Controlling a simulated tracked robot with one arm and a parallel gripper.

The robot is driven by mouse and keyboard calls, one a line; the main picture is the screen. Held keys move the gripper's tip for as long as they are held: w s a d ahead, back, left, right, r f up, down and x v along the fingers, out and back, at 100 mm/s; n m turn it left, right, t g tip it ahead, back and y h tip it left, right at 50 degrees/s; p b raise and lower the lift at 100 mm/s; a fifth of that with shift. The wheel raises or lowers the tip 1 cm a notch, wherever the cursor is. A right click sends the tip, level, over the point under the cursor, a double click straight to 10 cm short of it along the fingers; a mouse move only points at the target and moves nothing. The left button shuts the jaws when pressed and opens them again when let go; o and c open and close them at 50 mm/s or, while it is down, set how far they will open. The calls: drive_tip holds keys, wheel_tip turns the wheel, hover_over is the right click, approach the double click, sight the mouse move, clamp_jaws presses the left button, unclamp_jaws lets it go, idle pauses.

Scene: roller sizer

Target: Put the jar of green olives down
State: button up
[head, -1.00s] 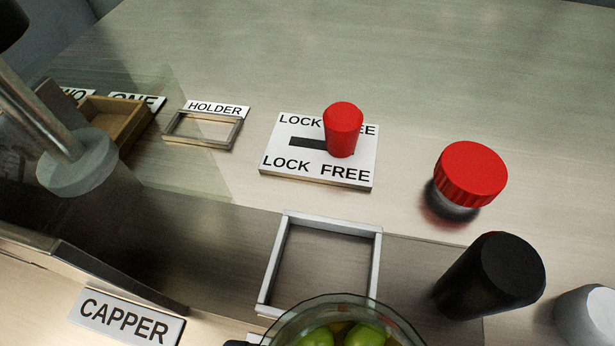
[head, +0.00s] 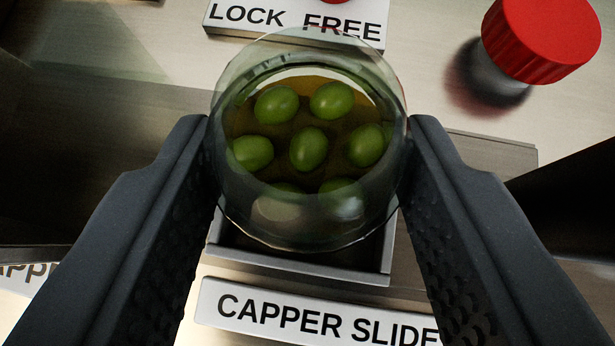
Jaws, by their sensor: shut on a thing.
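The open glass jar of green olives (head: 308,215) is in the middle of the head view, with several olives in amber liquid. My gripper (head: 308,135) is shut on it, one dark finger on each side of the glass. The jar is over the square metal frame (head: 372,272) behind the CAPPER SLIDE label (head: 320,312). The jar hides most of the frame, and I cannot tell whether its base touches the surface inside.
A red-capped item (head: 540,38) stands at the upper right. The LOCK FREE plate (head: 295,25) with its red knob (head: 322,14) is just beyond the jar. A dark object (head: 575,200) is close on the right.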

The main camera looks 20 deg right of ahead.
drive_tip(key=o, duration=1.2)
drive_tip(key=shift+c, duration=0.2)
drive_tip(key=shift+r, duration=0.1)
drive_tip(key=p+v, duration=0.2)
drive_tip(key=v, duration=1)
drive_tip(key=a+r+n+t+y, duration=0.15)
drive_tip(key=a+r, duration=0.45)
drive_tip(key=r, duration=0.8)
drive_tip(key=a+r+n+t+y, duration=0.15)
drive_tip(key=a+r, duration=0.35)
drive_tip(key=r, duration=0.8)
drive_tip(key=s+a+r+n+t, duration=0.1)
drive_tip(key=s+a+r, duration=0.1)
drive_tip(key=s+r, duration=0.4)
drive_tip(key=s+a+r+t+y, duration=0.1)
drive_tip(key=s+a+r, duration=0.2)
drive_tip(key=s+r, duration=0.4)
wheel_tip(320, 180, up, 7)
drive_tip(key=shift+s+r+n+t, duration=0.1)
drive_tip(key=shift+s+n+t, duration=0.1)
drive_tip(key=shift+n+t, duration=0.2)
